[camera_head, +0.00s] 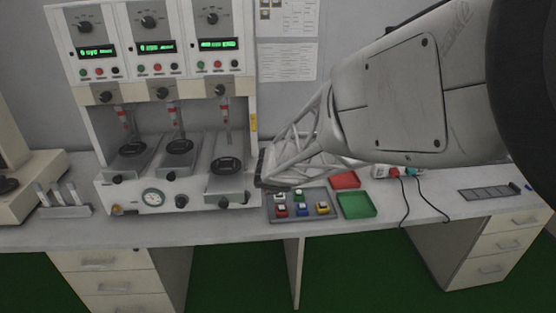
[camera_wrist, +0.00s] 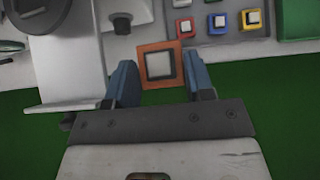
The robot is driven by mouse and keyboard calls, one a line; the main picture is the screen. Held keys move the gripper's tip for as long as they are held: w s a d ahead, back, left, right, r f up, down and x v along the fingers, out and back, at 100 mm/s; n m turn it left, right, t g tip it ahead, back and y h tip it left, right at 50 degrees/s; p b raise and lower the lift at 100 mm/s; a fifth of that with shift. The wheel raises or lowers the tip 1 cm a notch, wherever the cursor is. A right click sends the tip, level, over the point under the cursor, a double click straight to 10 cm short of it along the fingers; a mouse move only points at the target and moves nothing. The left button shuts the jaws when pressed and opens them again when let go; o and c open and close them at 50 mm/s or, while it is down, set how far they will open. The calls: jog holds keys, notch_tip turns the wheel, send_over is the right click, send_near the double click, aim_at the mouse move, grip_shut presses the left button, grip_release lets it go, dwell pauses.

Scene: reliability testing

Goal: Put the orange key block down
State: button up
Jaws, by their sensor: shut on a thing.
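My gripper (camera_wrist: 160,72) has two blue fingers, shut on the orange key block (camera_wrist: 148,50), a square orange frame around a pale centre. In the wrist view the block sits between the fingertips, with the grey tray (camera_wrist: 233,38) beyond it to the upper right. In the head view my gripper (camera_head: 262,178) is at the left of the grey tray (camera_head: 275,219), beside the tester's right bay. The orange block cannot be made out there. The gap below the block cannot be told.
The tray holds several coloured key blocks, including a yellow one (camera_head: 322,208) and a blue one (camera_head: 303,210). A red bin (camera_head: 345,180) and a green bin (camera_head: 356,205) stand right of it. The three-bay tester (camera_head: 130,195) is at left. The bench's front edge is close.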

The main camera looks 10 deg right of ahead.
jog(key=shift+w+d+f, duration=0.3)
jog(key=shift+d+f, duration=2.3)
jog(key=shift+d, duration=0.6)
jog(key=shift+w+d+f, duration=0.3)
jog(key=shift+d+f, duration=2.35)
jog(key=shift+d, duration=0.6)
jog(key=shift+w+d+f, duration=0.3)
jog(key=shift+d+f, duration=2.3)
jog(key=shift+d, duration=0.6)
jog(key=shift+w, duration=0.15)
send_near(316, 193)
jog(key=shift+w+r, duration=0.2)
jog(key=shift+w, duration=0.65)
jog(key=shift+w+r, duration=0.15)
jog(key=shift+w, duration=0.75)
jog(key=shift+f, duration=1.8)
jog(key=shift+f, duration=0.15)
